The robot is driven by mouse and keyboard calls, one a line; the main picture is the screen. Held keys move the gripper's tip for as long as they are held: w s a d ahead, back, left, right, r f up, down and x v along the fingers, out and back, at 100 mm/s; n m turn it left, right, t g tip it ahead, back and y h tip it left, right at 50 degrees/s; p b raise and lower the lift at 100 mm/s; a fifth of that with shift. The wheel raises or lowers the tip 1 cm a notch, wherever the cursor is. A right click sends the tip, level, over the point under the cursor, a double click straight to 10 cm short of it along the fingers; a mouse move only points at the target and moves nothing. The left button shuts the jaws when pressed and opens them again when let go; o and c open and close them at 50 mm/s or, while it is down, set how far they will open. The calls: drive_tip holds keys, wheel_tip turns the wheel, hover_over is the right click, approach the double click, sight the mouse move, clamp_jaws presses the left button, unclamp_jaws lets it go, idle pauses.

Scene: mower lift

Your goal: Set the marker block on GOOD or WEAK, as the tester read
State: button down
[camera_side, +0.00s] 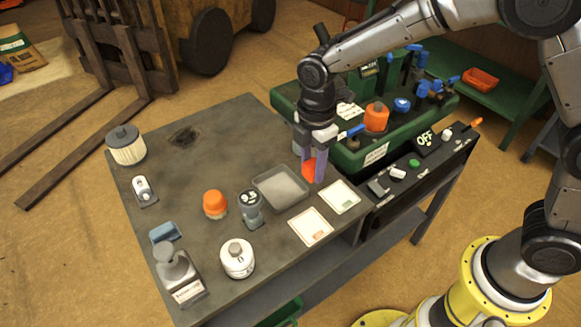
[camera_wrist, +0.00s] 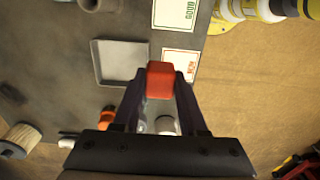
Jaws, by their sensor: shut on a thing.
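My gripper (camera_side: 315,172) is shut on a red marker block (camera_side: 308,168), which also shows between the fingertips in the wrist view (camera_wrist: 160,78). The block is held above the bench. Two white cards lie there: GOOD, with green print (camera_side: 340,196), and WEAK, with red print (camera_side: 311,226). In the wrist view the GOOD card (camera_wrist: 175,14) is at the top and the WEAK card (camera_wrist: 181,63) is partly hidden behind the block. A grey handheld device with a small display (camera_side: 250,206) stands on the bench; its digits are too small to read surely.
A shallow grey tray (camera_side: 263,187) lies left of the cards. An orange-capped item (camera_side: 215,204) and a white jar (camera_side: 237,260) stand nearby. A black panel (camera_side: 385,205) reading OFF and a green mower deck (camera_side: 350,160) border the bench on the right.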

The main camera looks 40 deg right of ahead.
drive_tip(key=s+d+r, duration=0.2)
drive_tip(key=s+d, duration=0.8)
drive_tip(key=s, duration=0.5)
hover_over(338, 195)
drive_tip(key=s, duration=0.1)
wheel_tip(338, 195, down, 8)
drive_tip(key=shift+d+f, duration=0.1)
drive_tip(key=shift+f, duration=0.15)
drive_tip(key=shift+w+f, duration=0.5)
drive_tip(key=shift+f, duration=1.55)
